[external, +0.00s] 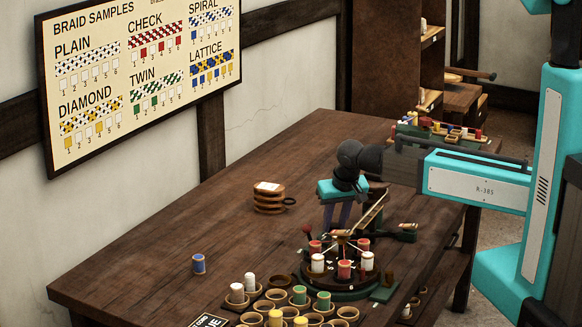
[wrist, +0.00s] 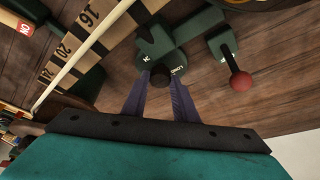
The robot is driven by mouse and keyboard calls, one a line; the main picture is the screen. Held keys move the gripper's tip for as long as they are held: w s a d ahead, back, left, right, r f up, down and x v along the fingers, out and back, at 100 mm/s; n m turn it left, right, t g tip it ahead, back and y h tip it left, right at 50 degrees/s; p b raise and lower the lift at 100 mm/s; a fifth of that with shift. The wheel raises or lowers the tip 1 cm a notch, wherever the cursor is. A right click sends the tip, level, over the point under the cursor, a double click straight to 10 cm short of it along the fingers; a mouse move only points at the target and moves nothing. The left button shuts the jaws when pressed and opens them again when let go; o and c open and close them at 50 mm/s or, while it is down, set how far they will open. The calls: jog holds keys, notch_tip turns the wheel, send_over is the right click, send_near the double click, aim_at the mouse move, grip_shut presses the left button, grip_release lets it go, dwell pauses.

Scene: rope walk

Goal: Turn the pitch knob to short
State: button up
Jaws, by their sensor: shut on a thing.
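The pitch knob (wrist: 160,73) is a small dark knob on a green base (wrist: 165,50) with small white lettering that is hard to read at this size. In the wrist view my gripper (wrist: 159,82) has its two purple fingers on either side of the knob, shut on it. In the external view my gripper (external: 337,222) points down behind the braiding machine (external: 340,291). The knob is hidden there by the fingers and machine parts. I cannot tell which setting the knob points to.
A red-balled lever (wrist: 240,82) stands right of the knob. A numbered wooden scale (wrist: 88,42) lies left of it. Bobbins stand on the machine and in a rack (external: 310,319) in front. A blue spool (external: 198,264) and stacked wooden rings (external: 269,198) sit on the table's left.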

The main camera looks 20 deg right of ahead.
jog(key=o, duration=1.1)
jog(key=shift+c, duration=0.2)
jog(key=shift+s+r, duration=0.1)
jog(key=shift+r, duration=0.05)
jog(key=b+v, duration=0.2)
jog(key=v, duration=1.1)
jog(key=shift+r, duration=0.25)
